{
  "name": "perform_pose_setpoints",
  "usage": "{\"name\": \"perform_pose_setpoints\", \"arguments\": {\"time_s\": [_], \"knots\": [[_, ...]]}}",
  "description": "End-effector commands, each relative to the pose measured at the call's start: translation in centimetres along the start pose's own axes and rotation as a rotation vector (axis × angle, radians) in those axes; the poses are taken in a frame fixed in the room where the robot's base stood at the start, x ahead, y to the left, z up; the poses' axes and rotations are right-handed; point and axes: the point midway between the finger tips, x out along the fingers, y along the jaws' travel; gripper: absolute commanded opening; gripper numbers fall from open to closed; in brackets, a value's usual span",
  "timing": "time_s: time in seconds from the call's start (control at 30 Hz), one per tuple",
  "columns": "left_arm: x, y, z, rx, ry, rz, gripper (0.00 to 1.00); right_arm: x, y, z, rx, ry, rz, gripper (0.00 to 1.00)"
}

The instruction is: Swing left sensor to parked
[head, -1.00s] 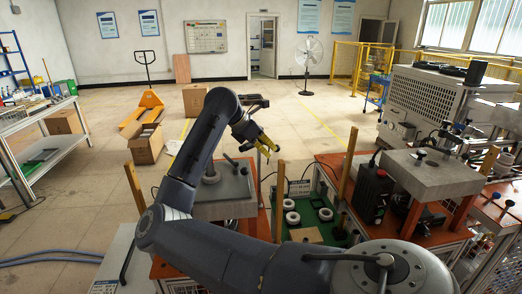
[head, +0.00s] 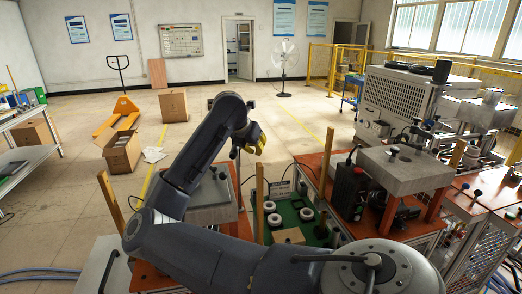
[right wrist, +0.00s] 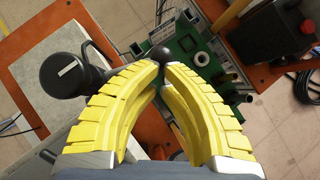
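The left station's pale block (head: 208,216) stands at the centre left in the head view. A black cylinder with a white label (right wrist: 66,72) and a short arm sits on the left in the right wrist view; it seems to be the left sensor. A black ball knob (right wrist: 162,53) shows just beyond my yellow fingertips. My right gripper (right wrist: 161,68) has its curved fingers closed nearly together at the tips. I cannot tell whether they touch the knob. In the head view my right gripper (head: 260,151) hangs above the block's right side. My left gripper is out of view.
A green tray (head: 312,228) with white rings (head: 307,214) lies right of the block, with wooden posts (head: 260,206) beside it. A black box (head: 350,191) and a second pale block (head: 404,168) stand farther right.

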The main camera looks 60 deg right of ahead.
Motion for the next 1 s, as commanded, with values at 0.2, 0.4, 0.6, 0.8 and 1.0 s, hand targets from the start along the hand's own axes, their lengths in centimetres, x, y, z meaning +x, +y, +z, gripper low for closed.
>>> {"name": "perform_pose_setpoints", "arguments": {"time_s": [0.2, 0.4, 0.6, 0.8, 1.0], "knots": [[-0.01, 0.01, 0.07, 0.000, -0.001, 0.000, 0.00, 0.28, 0.45, 0.30, -0.004, 0.000, 0.002, 0.00], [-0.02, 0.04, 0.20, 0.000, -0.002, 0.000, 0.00, 0.48, 0.58, 0.53, -0.004, 0.001, 0.003, 0.00], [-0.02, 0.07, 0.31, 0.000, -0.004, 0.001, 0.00, 0.58, 0.62, 0.64, -0.004, 0.001, 0.003, 0.00], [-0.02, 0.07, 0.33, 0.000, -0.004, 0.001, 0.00, 0.60, 0.62, 0.67, -0.004, 0.001, 0.002, 0.00], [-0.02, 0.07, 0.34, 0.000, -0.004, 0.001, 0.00, 0.60, 0.62, 0.67, -0.004, 0.001, 0.002, 0.00]]}}
